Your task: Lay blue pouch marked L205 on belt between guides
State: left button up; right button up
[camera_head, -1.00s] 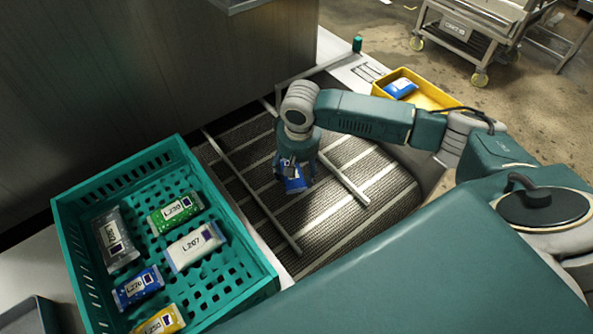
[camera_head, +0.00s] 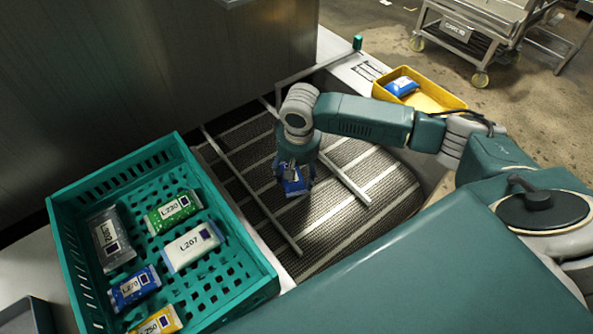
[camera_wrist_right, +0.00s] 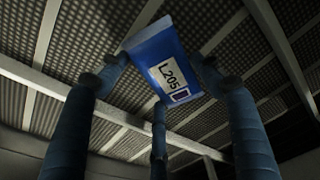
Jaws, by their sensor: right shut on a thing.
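The blue pouch marked L205 (camera_wrist_right: 166,68) is held between the fingers of my right gripper (camera_wrist_right: 160,85) in the right wrist view, its label facing the camera. In the head view my right gripper (camera_head: 294,172) points down over the belt (camera_head: 345,225), shut on the pouch (camera_head: 294,186), which shows below the fingers. The pouch is between the left guide (camera_head: 255,195) and the right guide (camera_head: 345,180) as seen from the head. Whether it touches the belt I cannot tell. My left gripper is not in view.
A green crate (camera_head: 262,285) with several pouches, among them L207 (camera_head: 193,246), stands at the left. A yellow tray (camera_head: 438,96) with a blue and white pouch (camera_head: 402,86) is behind my right arm. A steel housing wall borders the belt's far left.

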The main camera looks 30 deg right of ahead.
aim_at(298, 179)
jog(key=shift+f, duration=0.3)
jog(key=o, duration=1.4)
jog(key=r, duration=0.4)
jog(key=s+r, duration=0.1)
jog(key=r, duration=0.7)
jog(key=shift+s+a, duration=0.2)
